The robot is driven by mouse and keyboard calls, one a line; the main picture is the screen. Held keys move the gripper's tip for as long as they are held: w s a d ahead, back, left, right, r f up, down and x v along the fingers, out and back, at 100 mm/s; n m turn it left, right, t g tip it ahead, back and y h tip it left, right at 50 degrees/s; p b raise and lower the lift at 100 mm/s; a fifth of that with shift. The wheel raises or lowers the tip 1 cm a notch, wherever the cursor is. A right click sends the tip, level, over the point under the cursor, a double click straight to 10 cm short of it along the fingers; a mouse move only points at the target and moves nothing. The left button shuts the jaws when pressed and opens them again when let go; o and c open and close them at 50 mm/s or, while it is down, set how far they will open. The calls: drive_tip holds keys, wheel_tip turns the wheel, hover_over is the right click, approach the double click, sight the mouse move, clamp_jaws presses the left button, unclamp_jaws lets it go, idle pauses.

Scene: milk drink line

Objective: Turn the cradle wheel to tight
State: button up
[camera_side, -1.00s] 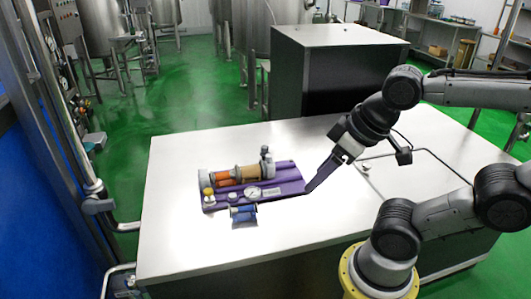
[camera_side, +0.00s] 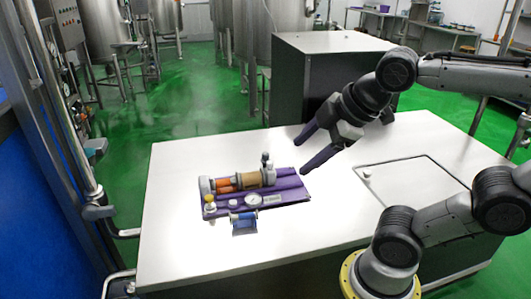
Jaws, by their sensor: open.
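A purple cradle plate (camera_side: 290,194) lies on the white table. It carries a horizontal cylinder with orange and tan sections (camera_side: 240,180), a round gauge (camera_side: 253,200), and small white and yellow knobs (camera_side: 210,202) at its left front. A grey fitting (camera_side: 267,170) stands at the cylinder's right end. Which of these parts is the cradle wheel I cannot tell at this size. My gripper (camera_side: 302,158) is open and empty, with its two purple fingers spread. It is just right of and above the cradle, apart from the fitting.
A small blue roller on a stand (camera_side: 243,221) sits in front of the plate. A large dark cabinet with a white top (camera_side: 335,42) stands behind the table. The white table (camera_side: 180,250) is clear at the front and left. A thin outlined panel (camera_side: 415,180) with a small knob is at right.

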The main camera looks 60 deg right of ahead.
drive_tip(key=w+d+r+n+h, duration=0.1)
drive_tip(key=w+d+r+n, duration=0.25)
drive_tip(key=w, duration=0.25)
drive_tip(key=w+d+r+n, duration=0.2)
drive_tip(key=w+n, duration=0.3)
drive_tip(key=w, duration=0.1)
drive_tip(key=w+d+f+n+g+h, duration=0.1)
drive_tip(key=w+d+f+n+h, duration=0.1)
drive_tip(key=w+d+n, duration=0.65)
drive_tip(key=m+g, duration=0.2)
drive_tip(key=g, duration=0.2)
hover_over(265, 153)
drive_tip(key=s+a, duration=0.3)
drive_tip(key=a, duration=0.2)
wheel_tip(265, 153, down, 23)
drive_tip(key=x, duration=1.3)
drive_tip(key=shift+d+f, duration=0.1)
drive_tip(key=shift+d, duration=0.15)
clamp_jaws()
